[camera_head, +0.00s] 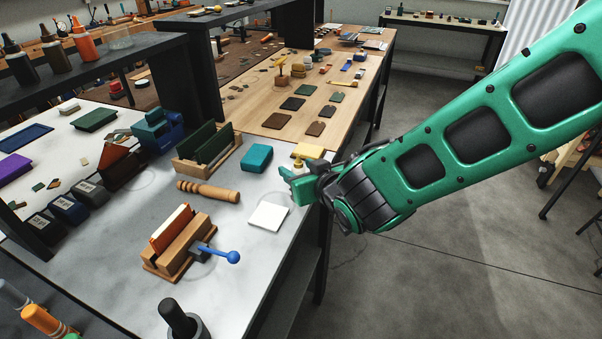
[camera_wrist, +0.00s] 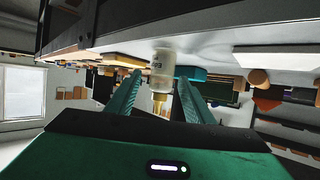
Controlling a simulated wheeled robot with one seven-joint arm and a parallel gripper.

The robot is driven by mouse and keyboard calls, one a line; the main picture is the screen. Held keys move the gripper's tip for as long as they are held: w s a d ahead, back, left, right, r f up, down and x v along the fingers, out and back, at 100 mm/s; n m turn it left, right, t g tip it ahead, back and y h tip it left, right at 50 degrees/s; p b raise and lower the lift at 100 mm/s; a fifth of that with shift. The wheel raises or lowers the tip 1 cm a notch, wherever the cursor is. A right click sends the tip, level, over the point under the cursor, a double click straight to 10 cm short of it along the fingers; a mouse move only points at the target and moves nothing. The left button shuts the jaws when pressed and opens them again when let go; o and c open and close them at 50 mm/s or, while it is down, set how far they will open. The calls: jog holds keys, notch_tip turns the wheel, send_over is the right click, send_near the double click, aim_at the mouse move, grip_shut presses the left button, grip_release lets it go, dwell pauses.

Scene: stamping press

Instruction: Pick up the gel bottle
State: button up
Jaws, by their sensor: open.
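The gel bottle (camera_wrist: 162,66) is pale and semi-clear with dark lettering and a gold-coloured neck or pump. In the wrist view, which looks upside down, it stands on the bench between the two green fingers of my gripper (camera_wrist: 160,78). Gaps show on both sides of it, so the fingers appear apart from it. In the head view my gripper (camera_head: 293,179) is at the right edge of the grey bench, low over the top. There, only a small part of the bottle (camera_head: 298,165) shows behind the fingers; the rest is hidden.
A teal block (camera_head: 257,158) and a yellow block (camera_head: 308,151) lie close behind my gripper. A white square pad (camera_head: 268,216) lies in front of it. Open floor lies right.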

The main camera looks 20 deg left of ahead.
aim_at(293, 166)
jog(key=x, duration=0.4)
jog(key=shift+f, duration=0.15)
jog(key=c, duration=1.2)
jog(key=shift+o, duration=0.2)
